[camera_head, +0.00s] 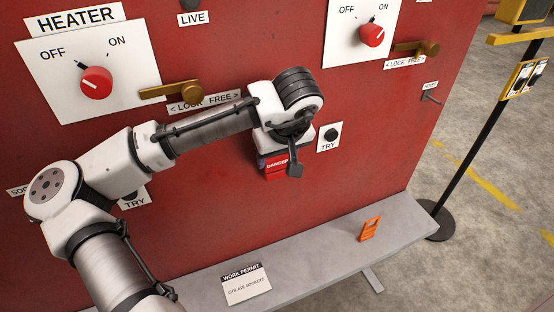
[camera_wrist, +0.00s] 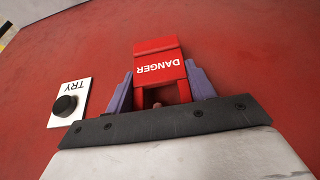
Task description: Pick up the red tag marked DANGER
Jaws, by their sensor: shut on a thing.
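The red tag marked DANGER (camera_head: 277,172) shows below my wrist in the head view, in front of the red panel. In the wrist view the tag (camera_wrist: 158,68) sits between the two purple fingers of my gripper (camera_wrist: 160,80), its white lettering upside down. My gripper (camera_head: 276,160) is shut on the tag, one finger along each side. Whether the tag touches the panel behind it, or hangs on anything there, I cannot tell.
A black TRY button (camera_head: 330,135) on a white plate is just right of my gripper. Below runs a grey shelf (camera_head: 320,255) with an orange item (camera_head: 370,229) and a work permit card (camera_head: 246,285). A black post (camera_head: 478,130) stands right.

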